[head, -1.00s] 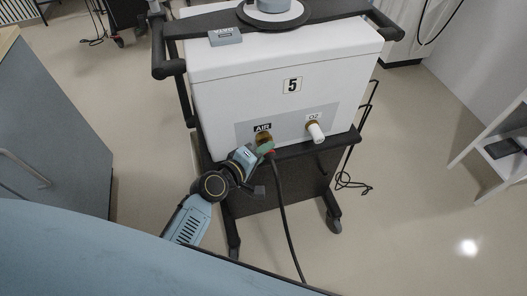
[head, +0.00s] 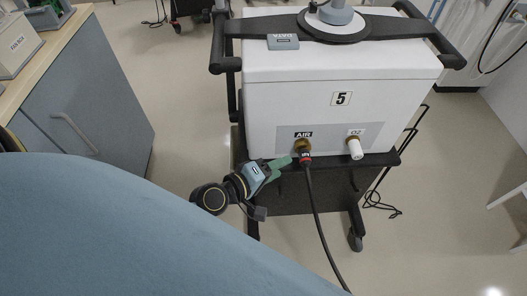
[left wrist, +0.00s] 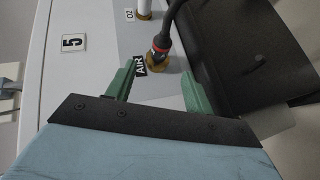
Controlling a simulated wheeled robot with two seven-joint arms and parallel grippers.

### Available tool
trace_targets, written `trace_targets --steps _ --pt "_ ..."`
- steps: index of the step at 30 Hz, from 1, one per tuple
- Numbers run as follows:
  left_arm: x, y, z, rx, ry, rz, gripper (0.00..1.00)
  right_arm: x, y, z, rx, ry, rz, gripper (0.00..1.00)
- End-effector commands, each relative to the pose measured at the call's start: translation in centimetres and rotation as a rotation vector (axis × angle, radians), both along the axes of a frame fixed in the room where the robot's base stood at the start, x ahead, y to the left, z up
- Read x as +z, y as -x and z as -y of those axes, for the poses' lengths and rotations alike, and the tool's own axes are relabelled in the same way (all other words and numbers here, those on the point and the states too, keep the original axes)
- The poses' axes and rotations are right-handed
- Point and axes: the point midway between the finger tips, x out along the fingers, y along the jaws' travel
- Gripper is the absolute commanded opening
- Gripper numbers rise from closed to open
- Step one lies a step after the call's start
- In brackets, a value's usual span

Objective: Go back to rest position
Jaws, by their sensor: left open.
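My left gripper (head: 282,165) is open, its green fingers just left of the AIR port in the head view. In the left wrist view its two fingers (left wrist: 158,88) stand apart with nothing between them. A black hose with a red-banded connector (head: 305,157) is on the brass AIR port (head: 302,145) of the white ventilator cart (head: 270,95) marked 5. The connector (left wrist: 161,42) also shows in the left wrist view, beyond the fingertips and apart from them. My right gripper is not in view.
A white plug (head: 355,149) sits on the O2 port. The cart has black handles (head: 217,55) and a caster (head: 355,239). The hose (head: 318,225) hangs toward the front. A grey cabinet (head: 100,90) stands at left. Open floor (head: 185,100) lies between cabinet and cart.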

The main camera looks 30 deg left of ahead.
Motion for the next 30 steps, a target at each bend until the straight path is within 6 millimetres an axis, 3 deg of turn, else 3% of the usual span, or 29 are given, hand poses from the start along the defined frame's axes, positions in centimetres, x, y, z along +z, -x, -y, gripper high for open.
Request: trace_targets --steps 3,7,20,23,30 --pt "0.7 2.1 -0.8 -0.002 -0.002 -0.002 0.53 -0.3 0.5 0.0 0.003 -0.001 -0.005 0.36" --pt "1.1 3.4 -1.4 0.000 -0.001 -0.001 0.53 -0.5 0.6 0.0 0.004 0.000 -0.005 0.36" --pt "1.6 4.1 -1.7 0.002 0.000 0.001 0.53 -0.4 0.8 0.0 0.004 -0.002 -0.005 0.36" --pt "3.0 4.1 -1.7 0.002 0.000 0.001 0.53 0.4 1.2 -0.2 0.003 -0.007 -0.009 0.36" --pt "9.6 4.1 -1.7 0.002 0.000 0.002 0.53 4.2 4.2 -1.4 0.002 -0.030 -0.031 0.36"
